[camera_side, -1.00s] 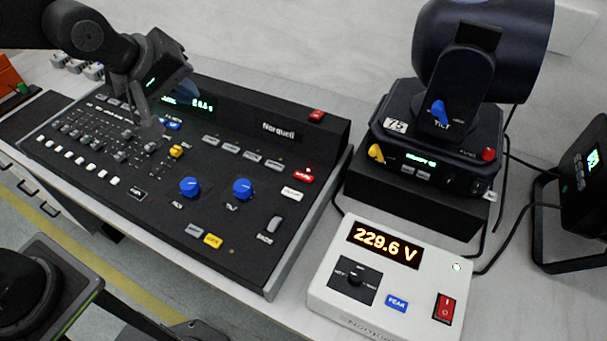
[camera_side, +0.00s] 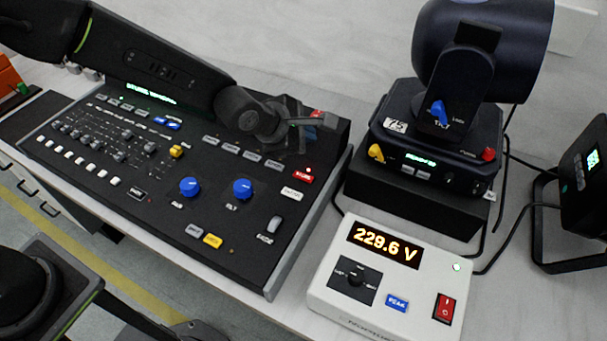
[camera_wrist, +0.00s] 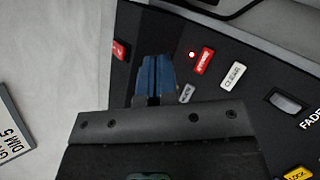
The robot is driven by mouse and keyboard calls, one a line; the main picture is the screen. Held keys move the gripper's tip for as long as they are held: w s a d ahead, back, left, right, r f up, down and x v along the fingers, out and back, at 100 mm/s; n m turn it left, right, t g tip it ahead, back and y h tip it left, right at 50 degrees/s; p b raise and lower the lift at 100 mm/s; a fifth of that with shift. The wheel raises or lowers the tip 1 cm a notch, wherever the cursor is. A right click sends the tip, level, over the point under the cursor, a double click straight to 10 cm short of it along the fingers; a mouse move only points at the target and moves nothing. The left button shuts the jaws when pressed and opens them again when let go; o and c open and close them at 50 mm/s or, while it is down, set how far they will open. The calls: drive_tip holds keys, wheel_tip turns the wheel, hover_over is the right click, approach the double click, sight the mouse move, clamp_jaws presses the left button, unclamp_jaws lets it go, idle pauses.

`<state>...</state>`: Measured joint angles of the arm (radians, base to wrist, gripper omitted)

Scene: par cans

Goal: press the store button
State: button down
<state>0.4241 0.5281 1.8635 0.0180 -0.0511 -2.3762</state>
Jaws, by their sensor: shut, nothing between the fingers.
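The red store button (camera_side: 303,176) is at the right end of the black lighting console (camera_side: 262,256), with a small lit red lamp just above it. In the wrist view the store button (camera_wrist: 204,61) is right of my fingers, beside its red lamp. My gripper (camera_side: 302,148) is over the upper right of the console, above and behind the button. Its blue fingers (camera_wrist: 154,62) are shut and empty in the wrist view. They appear apart from the store button; their height over the panel is hard to tell.
A white clear button (camera_wrist: 232,76) is beside the store button. Another red button (camera_wrist: 120,50) is left of my fingers. A moving-head light (camera_side: 440,130) and a white meter reading 229.6 V (camera_side: 330,292) stand to the right. Knobs and faders fill the console.

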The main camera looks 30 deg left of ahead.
sight(304, 178)
drive_tip(key=shift+f, duration=4.4)
drive_tip(key=shift+f, duration=0.4)
drive_tip(key=shift+f, duration=0.4)
drive_tip(key=shift+r, duration=0.8)
